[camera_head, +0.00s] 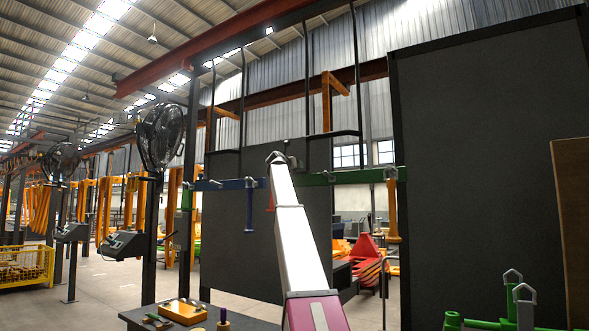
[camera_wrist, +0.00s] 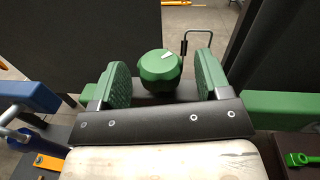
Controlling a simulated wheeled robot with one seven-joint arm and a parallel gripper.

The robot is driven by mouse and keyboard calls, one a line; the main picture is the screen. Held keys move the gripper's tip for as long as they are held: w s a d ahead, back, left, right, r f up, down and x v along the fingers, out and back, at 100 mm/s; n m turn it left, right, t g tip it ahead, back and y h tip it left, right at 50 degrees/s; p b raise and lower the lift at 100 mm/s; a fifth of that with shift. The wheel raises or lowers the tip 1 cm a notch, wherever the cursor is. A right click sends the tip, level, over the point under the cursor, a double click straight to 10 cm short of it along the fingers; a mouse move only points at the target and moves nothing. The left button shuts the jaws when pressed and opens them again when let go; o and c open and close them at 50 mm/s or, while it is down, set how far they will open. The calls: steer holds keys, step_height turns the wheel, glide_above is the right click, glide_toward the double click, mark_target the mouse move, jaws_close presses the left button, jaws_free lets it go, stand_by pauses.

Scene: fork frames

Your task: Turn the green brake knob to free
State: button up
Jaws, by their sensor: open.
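The green brake knob (camera_wrist: 158,74) shows in the wrist view as a faceted round knob with a pale pointer mark on top, slanting toward the upper right. My gripper (camera_wrist: 162,64) is open, with one green pad on each side of the knob. A gap shows between the knob and each pad, wider on the right than on the left. I cannot tell from this view how deep the pads reach along the knob. In the head view my arm's end is at mid-picture, and I cannot make out the knob there.
A green beam (camera_head: 350,176) and a blue beam (camera_head: 222,184) run either side of my arm. A thin bent metal rod (camera_wrist: 196,34) stands behind the right pad. A dark panel (camera_head: 490,150) stands at the right.

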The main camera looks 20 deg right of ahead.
steer(key=shift+w+d, duration=0.35)
steer(key=shift+w, duration=0.05)
steer(key=c, duration=0.9)
